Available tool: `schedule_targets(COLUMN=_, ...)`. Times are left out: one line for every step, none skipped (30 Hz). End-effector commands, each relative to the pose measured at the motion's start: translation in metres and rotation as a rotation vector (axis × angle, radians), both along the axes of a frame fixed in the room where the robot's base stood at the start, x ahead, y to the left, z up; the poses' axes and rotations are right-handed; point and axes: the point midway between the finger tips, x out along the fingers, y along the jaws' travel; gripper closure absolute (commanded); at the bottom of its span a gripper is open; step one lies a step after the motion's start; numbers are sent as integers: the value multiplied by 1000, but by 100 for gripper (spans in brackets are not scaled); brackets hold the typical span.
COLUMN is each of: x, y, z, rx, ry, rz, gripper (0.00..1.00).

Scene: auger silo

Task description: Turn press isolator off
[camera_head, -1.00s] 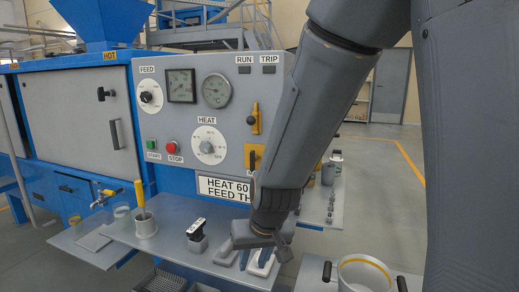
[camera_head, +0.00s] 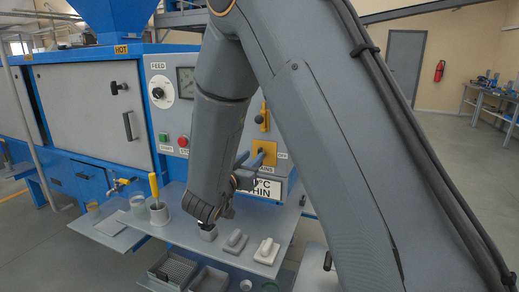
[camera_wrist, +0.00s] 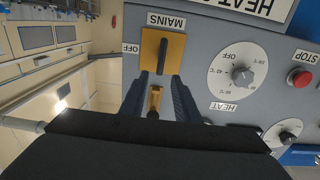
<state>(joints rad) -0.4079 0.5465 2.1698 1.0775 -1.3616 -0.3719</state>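A yellow switch plate (camera_head: 264,152) with a dark handle is on the grey press panel. In the wrist view, which is upside down, this plate (camera_wrist: 149,62) stands beside the label MAINS, with OFF at its left. Its handle lies along the plate's length, not toward OFF. No label reading press isolator is legible. A second yellow lever (camera_head: 263,117) is higher on the panel; it shows between my fingers in the wrist view (camera_wrist: 155,101). My gripper (camera_wrist: 161,80) is open and empty, fingers pointing at the panel. It also shows in the head view (camera_head: 244,172). Contact cannot be told.
The HEAT dial (camera_wrist: 241,75) and red STOP button (camera_wrist: 301,78) are beside the plate. A shelf (camera_head: 178,228) below carries a cup (camera_head: 159,214) with a yellow-handled tool and several small blocks. My arm hides much of the panel.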

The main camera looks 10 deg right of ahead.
Motion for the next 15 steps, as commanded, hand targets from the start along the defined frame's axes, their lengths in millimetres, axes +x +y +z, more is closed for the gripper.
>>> schedule_targets(x=5, y=-5, z=1, rx=0, ry=0, rz=-3, gripper=71)
schedule_targets(x=8, y=-8, z=1, rx=-1, ry=1, rz=-3, gripper=71)
schedule_targets(x=13, y=-12, z=0, rx=0, ry=1, rz=-3, gripper=71)
schedule_targets(x=17, y=-15, z=1, rx=1, ry=1, rz=-3, gripper=71)
schedule_targets(x=21, y=-17, z=1, rx=1, ry=1, rz=-2, gripper=71)
schedule_targets(x=26, y=-21, z=1, rx=1, ry=1, rz=-2, gripper=71)
schedule_targets(x=30, y=-24, z=1, rx=1, ry=1, rz=-3, gripper=71)
schedule_targets(x=33, y=-27, z=1, rx=0, ry=1, rz=-2, gripper=71)
schedule_targets(x=38, y=-29, z=1, rx=0, ry=1, rz=-1, gripper=71)
schedule_targets(x=41, y=-32, z=1, rx=1, ry=1, rz=-1, gripper=71)
schedule_targets(x=44, y=-34, z=1, rx=1, ry=2, rz=-1, gripper=71)
schedule_targets(x=47, y=-36, z=0, rx=1, ry=2, rz=-1, gripper=71)
schedule_targets(x=50, y=-37, z=0, rx=0, ry=2, rz=0, gripper=71)
schedule_targets(x=52, y=-38, z=0, rx=0, ry=2, rz=1, gripper=71)
schedule_targets(x=54, y=-40, z=0, rx=1, ry=1, rz=1, gripper=71)
